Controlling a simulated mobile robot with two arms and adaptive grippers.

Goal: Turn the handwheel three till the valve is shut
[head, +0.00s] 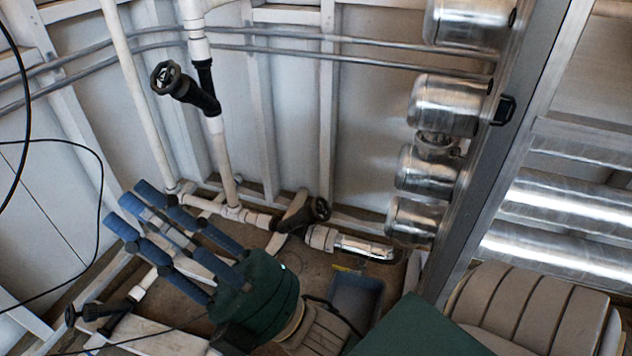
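Three dark handwheels show, and no label tells which is number three. One handwheel (165,78) is at the upper left, on a black angled valve on an upright white pipe. Another handwheel (320,208) is at the centre, on a dark valve on the low pipe. A third small handwheel (72,315) is at the lower left, on a black valve. My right gripper (128,205), with blue fingers on a green wrist, points up and left between the lower-left and centre wheels. Its fingers are spread apart and hold nothing visible. My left gripper is not in view.
White pipes (232,165) run up and along the wall foot. Several shiny metal cylinders (445,105) hang beside a grey post (520,130) at the right. A grey bin (357,300) is on the floor. Black cables (98,165) loop at the left.

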